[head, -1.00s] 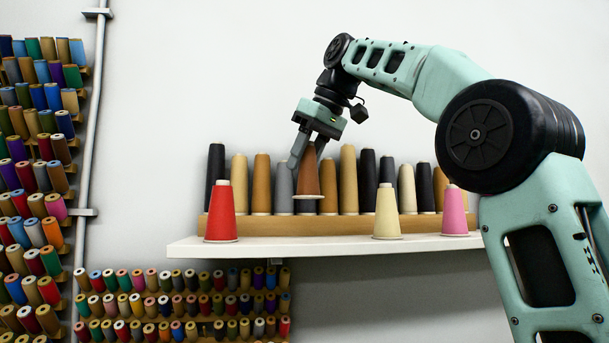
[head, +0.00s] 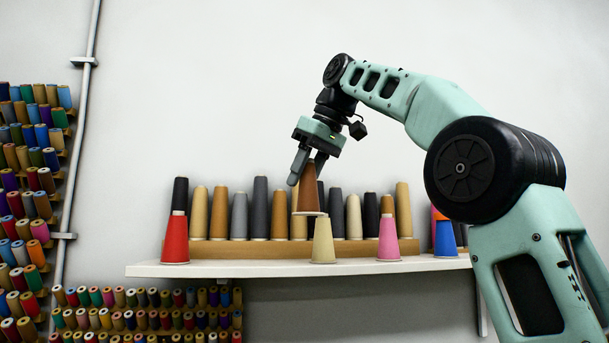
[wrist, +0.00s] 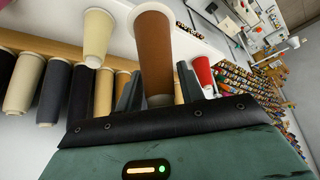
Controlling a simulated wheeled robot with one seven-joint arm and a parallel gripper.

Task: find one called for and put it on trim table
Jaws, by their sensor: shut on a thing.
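My gripper (head: 309,172) is shut on a brown cone of thread (head: 308,190) and holds it upright, above the front of a white wall shelf (head: 230,269). The brown cone also shows between the fingers in the wrist view (wrist: 155,50). A cream cone (head: 323,240) stands on the shelf just below and right of the held cone. A red cone (head: 175,240) stands at the shelf's left and a pink cone (head: 388,240) to the right. No trim table can be made out in these views.
A row of taller cones (head: 261,208) stands behind a wooden rail (head: 220,248) on the shelf. A blue cone (head: 445,238) is partly beside my arm. Racks of small spools (head: 30,200) cover the left wall by a pipe (head: 72,180). The wrist view shows a cluttered work area (wrist: 250,20).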

